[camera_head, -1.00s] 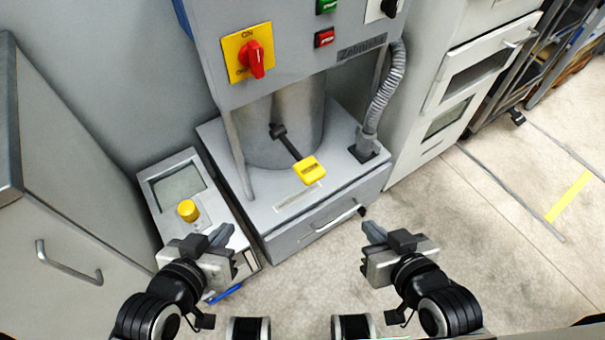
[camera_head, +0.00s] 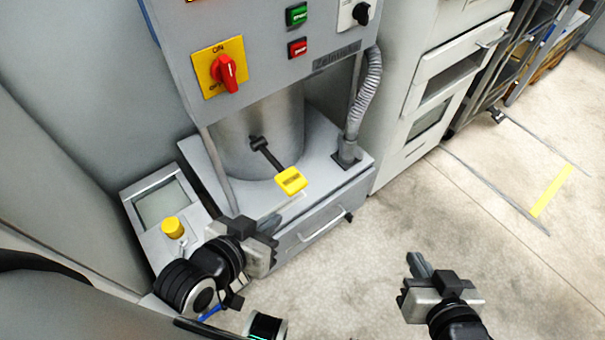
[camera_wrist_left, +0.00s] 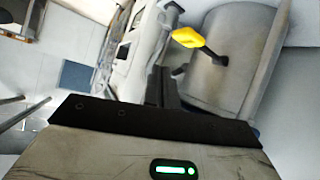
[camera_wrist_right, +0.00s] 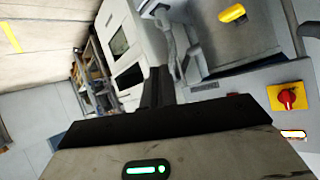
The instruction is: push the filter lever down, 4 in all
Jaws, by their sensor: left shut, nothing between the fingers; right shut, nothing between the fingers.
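The filter lever is a black rod with a yellow handle (camera_head: 291,181) in front of the grey cylinder, angled out and down toward me. It shows in the left wrist view (camera_wrist_left: 196,41) and the right wrist view (camera_wrist_right: 232,14). My left gripper (camera_head: 272,222) is shut and empty, below and slightly left of the yellow handle in the head view, apart from it. My right gripper (camera_head: 418,262) is shut and empty over the floor, right of the machine and well away from the lever.
The machine's panel has a red switch on a yellow plate (camera_head: 222,70) and a red button (camera_head: 298,48). A grey hose (camera_head: 366,95) runs down its right side. A box with a yellow knob (camera_head: 173,228) stands at left. Floor at right is clear.

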